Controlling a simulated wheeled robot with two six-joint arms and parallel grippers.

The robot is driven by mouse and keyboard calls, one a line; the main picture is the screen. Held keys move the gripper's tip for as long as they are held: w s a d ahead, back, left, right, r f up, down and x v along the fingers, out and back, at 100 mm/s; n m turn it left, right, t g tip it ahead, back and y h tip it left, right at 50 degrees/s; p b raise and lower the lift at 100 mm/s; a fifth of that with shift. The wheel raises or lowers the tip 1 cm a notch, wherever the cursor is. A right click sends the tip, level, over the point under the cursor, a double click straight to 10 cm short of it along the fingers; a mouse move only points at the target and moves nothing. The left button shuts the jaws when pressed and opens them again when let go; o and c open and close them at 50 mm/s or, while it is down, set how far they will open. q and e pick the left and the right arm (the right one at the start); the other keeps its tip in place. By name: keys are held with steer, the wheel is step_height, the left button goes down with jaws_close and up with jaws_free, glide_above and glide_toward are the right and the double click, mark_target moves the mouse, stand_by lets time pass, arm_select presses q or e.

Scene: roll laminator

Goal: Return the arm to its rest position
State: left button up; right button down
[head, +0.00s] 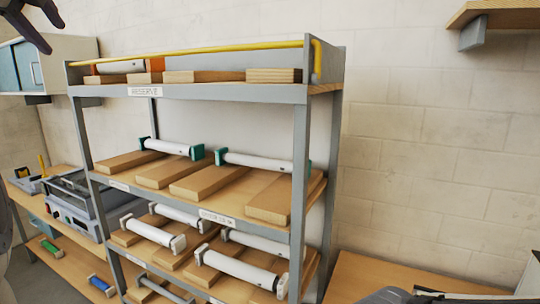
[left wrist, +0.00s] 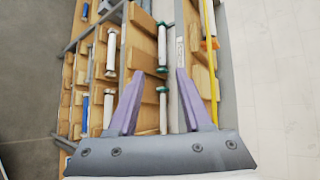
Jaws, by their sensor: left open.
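My left gripper (head: 53,36) shows at the top left corner of the head view, dark and raised in front of the wall, well apart from the shelf rack (head: 298,170). In the left wrist view its two purple fingers (left wrist: 160,72) are spread apart with nothing held between them. The rack's shelves and rolls lie beyond the fingers in that view. Most of the left arm is outside the head view. My right gripper is in neither view.
White rolls with green ends (head: 262,162) rest on wooden blocks on the middle shelf. Rolls with white ends (head: 240,270) lie below. A yellow bar (head: 190,49) runs along the top. A grey machine (head: 75,200) stands on the left bench.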

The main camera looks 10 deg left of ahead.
arm_select(q)
steer(key=w+d+f+n+g+h+b, duration=0.1)
steer(key=w+d+f+n+h+b, duration=0.15)
steer(key=w+d+f, duration=0.6)
steer(key=w+d+f+n+g+h+b, duration=0.1)
steer(key=d+f+h+b, duration=0.3)
steer(key=f, duration=0.9)
steer(key=s+d+f+n+g+h+b, duration=0.1)
steer(key=s+d+f+g+h+b, duration=0.1)
steer(key=d+f, duration=1.2)
steer(key=s+d+f+n+g+b, duration=0.1)
steer(key=s+d+f+g+b, duration=0.15)
steer(key=s+d+f, duration=0.55)
steer(key=s+d+f+n+g+b, duration=0.2)
steer(key=s+f+b, duration=0.1)
steer(key=f, duration=1)
steer(key=s+f+n+g+y+b, duration=0.1)
steer(key=s+f+g+b, duration=0.1)
steer(key=s+f, duration=1.1)
steer(key=shift+d+b, duration=0.3)
steer(key=shift+d, duration=0.15)
steer(key=shift+s+n+g, duration=0.1)
steer(key=shift+n+g, duration=0.15)
